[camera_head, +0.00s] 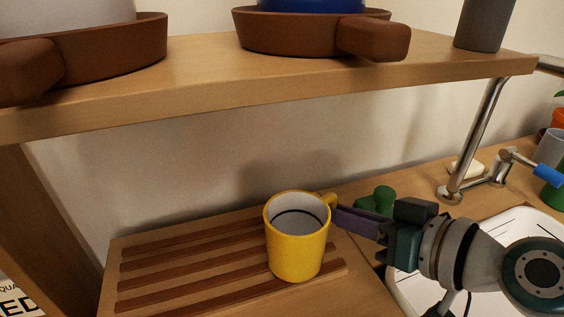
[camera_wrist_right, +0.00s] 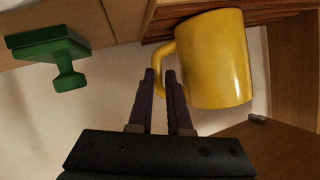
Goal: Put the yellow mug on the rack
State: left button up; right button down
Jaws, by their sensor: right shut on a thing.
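The yellow mug (camera_head: 297,250) is upright over the right part of the slatted wooden rack (camera_head: 190,272); I cannot tell whether its base touches the slats. Its handle points right in the head view. My right gripper (camera_head: 345,218) reaches in from the right and is shut on the handle. In the right wrist view, the mug (camera_wrist_right: 213,60) is right of the fingertips (camera_wrist_right: 160,78), and its handle is at them. The rack (camera_wrist_right: 180,16) shows at the top there. My left gripper is not in view.
A wooden shelf (camera_head: 200,85) with brown pans (camera_head: 300,33) and a grey cylinder (camera_head: 484,24) hangs above the rack. A green knobbed object (camera_head: 380,198) stands behind the right gripper. A sink (camera_head: 520,225) with a tap (camera_head: 470,185) is at right. The rack's left part is clear.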

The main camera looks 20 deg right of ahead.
jog(key=c, duration=0.8)
grip_release()
jog(key=shift+o, duration=0.2)
